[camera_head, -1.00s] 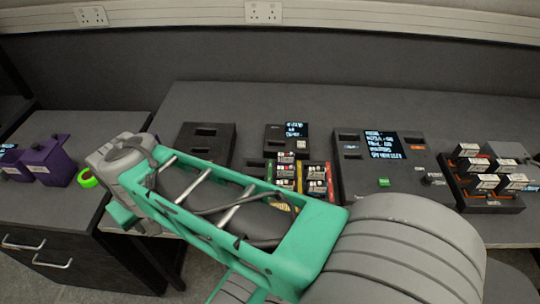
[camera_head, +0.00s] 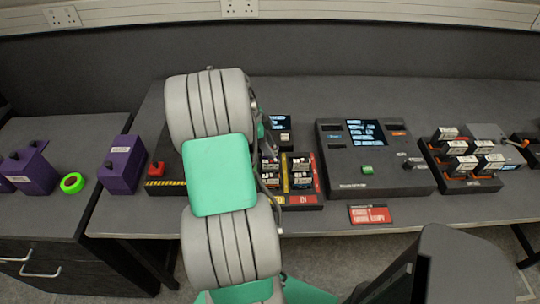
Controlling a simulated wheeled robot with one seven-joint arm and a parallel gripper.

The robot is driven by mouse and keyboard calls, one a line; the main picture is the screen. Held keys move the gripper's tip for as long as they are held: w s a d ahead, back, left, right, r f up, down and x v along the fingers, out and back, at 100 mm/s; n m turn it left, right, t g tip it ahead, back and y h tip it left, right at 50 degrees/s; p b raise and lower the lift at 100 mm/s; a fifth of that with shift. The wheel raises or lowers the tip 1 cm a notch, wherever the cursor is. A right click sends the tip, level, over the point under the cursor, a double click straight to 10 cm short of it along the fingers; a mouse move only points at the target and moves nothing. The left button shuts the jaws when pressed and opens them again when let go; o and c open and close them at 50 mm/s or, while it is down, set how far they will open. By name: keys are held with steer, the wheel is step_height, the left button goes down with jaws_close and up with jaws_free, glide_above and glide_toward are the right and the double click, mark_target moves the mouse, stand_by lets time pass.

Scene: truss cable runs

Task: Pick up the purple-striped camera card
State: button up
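Several small dark cards with white labels (camera_head: 300,166) stand in the black IN tray (camera_head: 308,201), which has red and yellow strips. More labelled cards (camera_head: 460,165) stand in a rack at the right. I cannot make out a purple stripe on any card at this size. My arm stands in front of the IN tray's left side. Only a grey edge of my gripper (camera_head: 268,148) shows past the arm, close by the tray's left cards. Its fingertips are hidden, so I cannot see whether it is open or holds anything.
A black console (camera_head: 345,160) with a screen and green button stands right of the tray. A red label plate (camera_head: 370,214) is at the bench's front edge. Purple boxes (camera_head: 122,165), a red button (camera_head: 156,168) and a green ring (camera_head: 72,183) are at the left.

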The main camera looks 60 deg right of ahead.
steer(key=shift+s+f, duration=0.1)
steer(key=shift+f, duration=0.2)
jaws_close()
stand_by(0.4)
